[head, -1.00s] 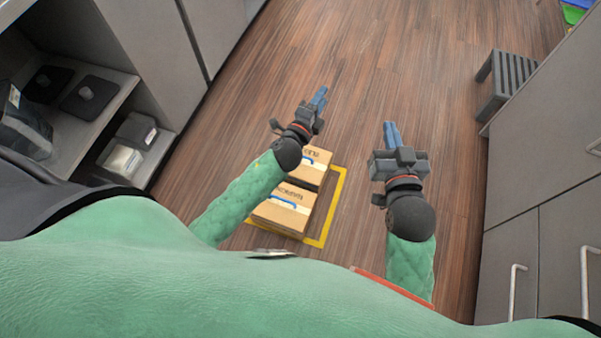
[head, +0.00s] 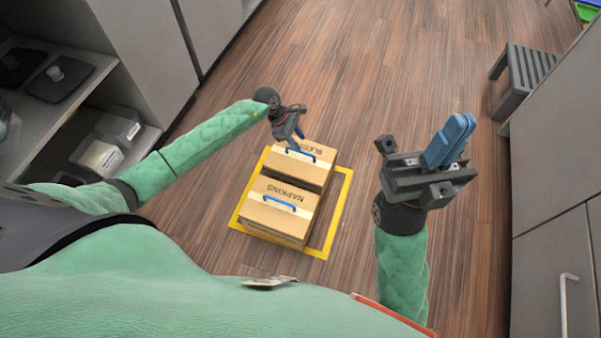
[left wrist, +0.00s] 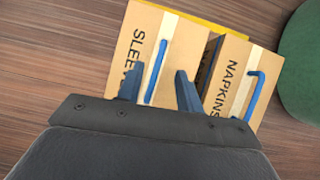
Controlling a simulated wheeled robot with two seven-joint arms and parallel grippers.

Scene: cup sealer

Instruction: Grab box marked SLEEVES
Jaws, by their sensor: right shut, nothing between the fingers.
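The cardboard box marked SLEEVES (head: 297,169) sits on the floor with a blue handle (head: 301,151) on its top. It is the farther of two boxes in the head view. My left gripper (head: 299,136) is at the far side of this box, pointing down toward it. In the left wrist view the left gripper (left wrist: 157,88) has its fingers apart, with the SLEEVES box (left wrist: 180,54) and its blue handle (left wrist: 161,60) showing between and beyond them. Whether the fingers touch the handle cannot be told. My right gripper (head: 452,140) is shut and empty, off to the right.
A box marked NAPKINS (head: 283,222), with its own blue handle, stands next to the SLEEVES box on the near side. Yellow tape (head: 343,200) frames both on the floor. Cabinets line both sides, and a grey stool (head: 525,75) stands at the right. Floor beyond the boxes is clear.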

